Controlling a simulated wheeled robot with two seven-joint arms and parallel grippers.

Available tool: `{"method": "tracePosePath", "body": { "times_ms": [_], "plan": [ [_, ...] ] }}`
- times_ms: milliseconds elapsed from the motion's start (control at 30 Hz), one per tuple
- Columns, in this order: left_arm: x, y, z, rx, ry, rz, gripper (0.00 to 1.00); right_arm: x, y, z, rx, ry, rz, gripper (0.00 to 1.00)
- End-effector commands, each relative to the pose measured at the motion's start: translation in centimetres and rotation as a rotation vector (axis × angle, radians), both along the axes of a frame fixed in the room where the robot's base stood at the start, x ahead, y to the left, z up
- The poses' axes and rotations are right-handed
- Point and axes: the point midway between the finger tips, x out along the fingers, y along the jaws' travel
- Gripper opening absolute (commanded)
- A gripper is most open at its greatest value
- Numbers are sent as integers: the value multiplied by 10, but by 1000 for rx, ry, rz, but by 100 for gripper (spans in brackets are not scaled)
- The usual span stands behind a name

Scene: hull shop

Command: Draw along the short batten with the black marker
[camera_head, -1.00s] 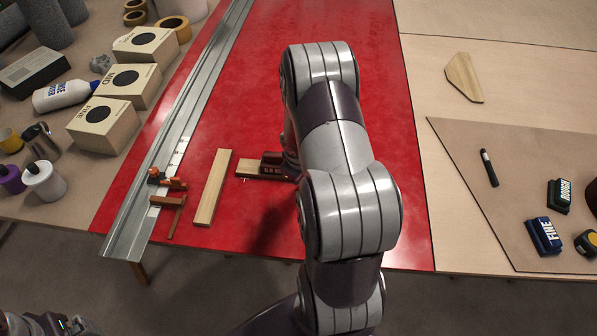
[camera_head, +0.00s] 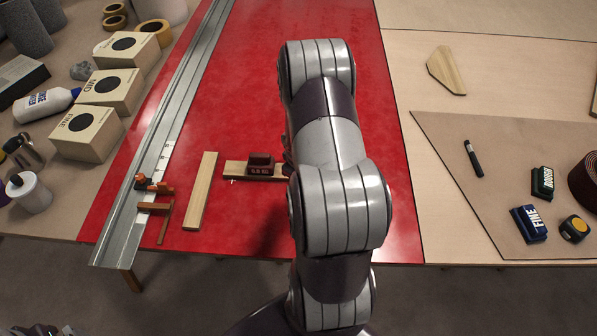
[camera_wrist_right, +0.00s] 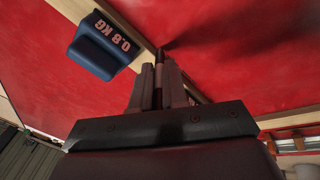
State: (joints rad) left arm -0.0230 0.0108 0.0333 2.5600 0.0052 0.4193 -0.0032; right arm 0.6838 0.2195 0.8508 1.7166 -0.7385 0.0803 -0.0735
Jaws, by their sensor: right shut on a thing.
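The short batten (camera_head: 237,169) is a pale wood strip on the red panel; my right arm hides its right end. My left gripper's fingers are not seen.
Another wooden strip (camera_head: 201,190) lies left of the batten. A metal rail (camera_head: 150,165) with an orange clamp (camera_head: 150,185) runs along the panel's left edge. A black pen-shaped tool (camera_head: 473,158) lies on the brown board at right. The panel's front right is clear.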

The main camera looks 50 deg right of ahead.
Motion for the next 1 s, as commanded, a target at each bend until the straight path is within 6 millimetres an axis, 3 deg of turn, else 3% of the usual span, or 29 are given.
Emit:
{"method": "tracePosePath", "body": {
  "times_ms": [1000],
  "plan": [
    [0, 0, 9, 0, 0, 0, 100, -29, -24, 0, 0, 1, -2, 0]
  ]
}}
